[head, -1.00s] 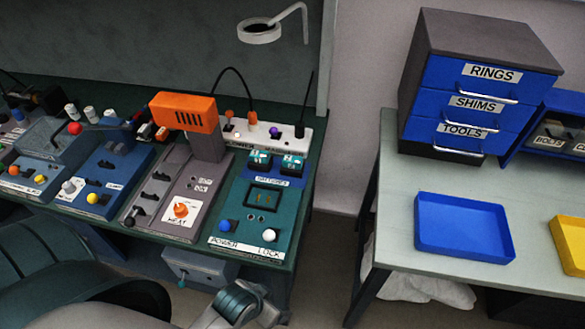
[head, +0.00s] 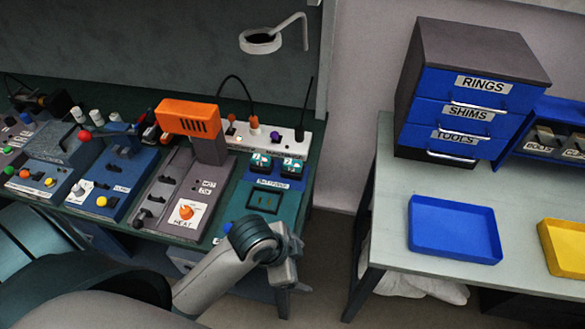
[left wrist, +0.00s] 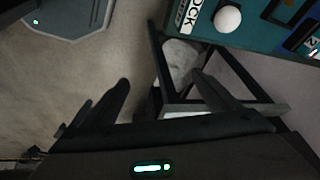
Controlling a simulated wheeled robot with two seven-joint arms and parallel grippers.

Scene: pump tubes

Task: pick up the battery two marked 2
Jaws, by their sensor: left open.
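Battery two (head: 292,166), a small teal block with a white mark 2, sits at the right of the battery holder at the back of the green power console (head: 285,207). A similar battery marked 1 (head: 260,161) is just to its left. My left gripper (head: 284,274) is low by the console's front edge, apart from battery two; its arm covers the console's front. In the left wrist view the open, empty fingers (left wrist: 162,88) point over floor. My right gripper is not in view.
An orange heat unit (head: 190,118) stands left of the batteries. A white power strip (head: 268,135) with plugs and cables lies behind them. A lamp ring (head: 260,42) hangs above. On the right table are a blue tray (head: 455,258), yellow tray (head: 565,268) and drawer cabinet (head: 470,95).

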